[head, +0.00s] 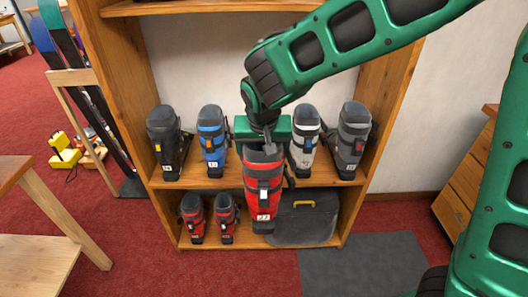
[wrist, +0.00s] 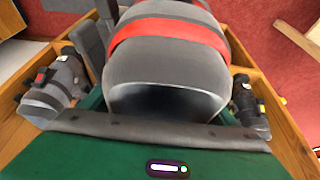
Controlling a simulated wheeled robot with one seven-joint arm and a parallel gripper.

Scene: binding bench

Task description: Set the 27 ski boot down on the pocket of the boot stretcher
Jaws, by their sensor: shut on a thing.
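A red and dark grey ski boot (head: 263,187), with a white size label that looks like 27, hangs upright in front of the shelf unit. My gripper (head: 266,147) is shut on its upper part. In the wrist view the boot's grey shaft with a red strap (wrist: 170,35) fills the upper middle, beyond the dark edge of my gripper (wrist: 165,130). The fingertips' contact is hidden. I cannot make out the boot stretcher or its pocket in either view.
The wooden shelf unit (head: 155,183) holds a black boot (head: 165,140), a blue boot (head: 212,140), a white-grey boot (head: 304,140) and a dark grey boot (head: 352,140). Below stand two red boots (head: 193,218) and a grey case (head: 305,220). A wooden table (head: 30,225) stands left.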

